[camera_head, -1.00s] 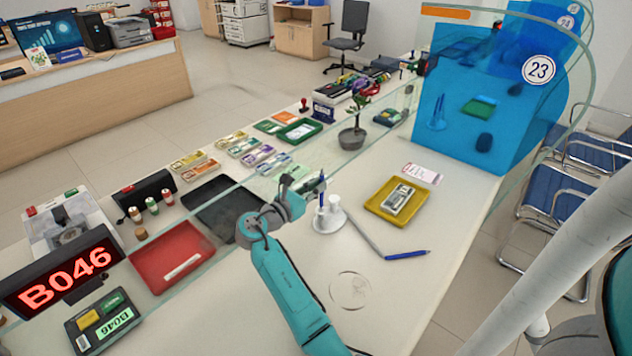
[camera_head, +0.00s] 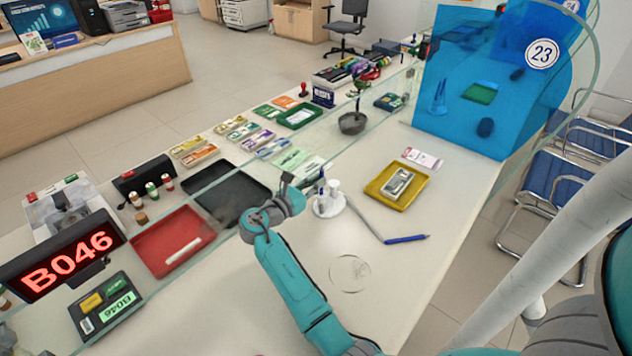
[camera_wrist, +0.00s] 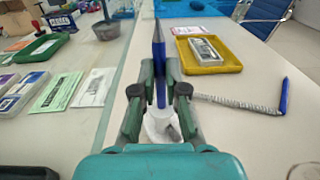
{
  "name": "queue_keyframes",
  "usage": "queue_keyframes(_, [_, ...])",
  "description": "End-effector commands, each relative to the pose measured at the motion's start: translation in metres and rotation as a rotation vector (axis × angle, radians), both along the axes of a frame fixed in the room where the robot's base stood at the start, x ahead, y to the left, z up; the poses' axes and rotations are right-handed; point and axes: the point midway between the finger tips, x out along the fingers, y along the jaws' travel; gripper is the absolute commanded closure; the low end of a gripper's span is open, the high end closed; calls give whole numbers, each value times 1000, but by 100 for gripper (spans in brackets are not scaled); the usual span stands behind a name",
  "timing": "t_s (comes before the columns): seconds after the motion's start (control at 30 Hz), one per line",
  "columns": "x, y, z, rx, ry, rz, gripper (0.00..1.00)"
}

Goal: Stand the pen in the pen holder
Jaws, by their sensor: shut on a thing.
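My gripper (camera_wrist: 158,88) is shut on a blue pen (camera_wrist: 159,52), which stands roughly upright between the two fingers in the wrist view. The white pen holder (camera_wrist: 160,128) shows low between and behind the fingers, partly hidden by them. In the head view the holder (camera_head: 331,206) is a round white base with upright cups on the counter, just right of my gripper (camera_head: 312,186). The blue pen (camera_head: 321,190) shows there as a small dark upright shape at the holder's left side. I cannot tell whether its lower end is inside a cup.
A glass screen edge runs left of my gripper, with black and red trays (camera_head: 150,262) beyond. The counter's front right is clear.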

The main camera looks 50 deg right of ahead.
Motion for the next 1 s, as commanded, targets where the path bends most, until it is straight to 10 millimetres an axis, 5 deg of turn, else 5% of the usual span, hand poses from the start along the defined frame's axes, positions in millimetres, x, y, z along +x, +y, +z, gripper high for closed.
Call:
queue_keyframes(0.07, [0,0,0,0,0,0,100])
queue_keyframes(0.1, [0,0,0,0,0,0,81])
queue_keyframes(0.2, [0,0,0,0,0,0,59])
queue_keyframes(0.63, [1,10,0,0,1,1,59])
queue_keyframes(1.0, [9,78,0,0,1,4,59])
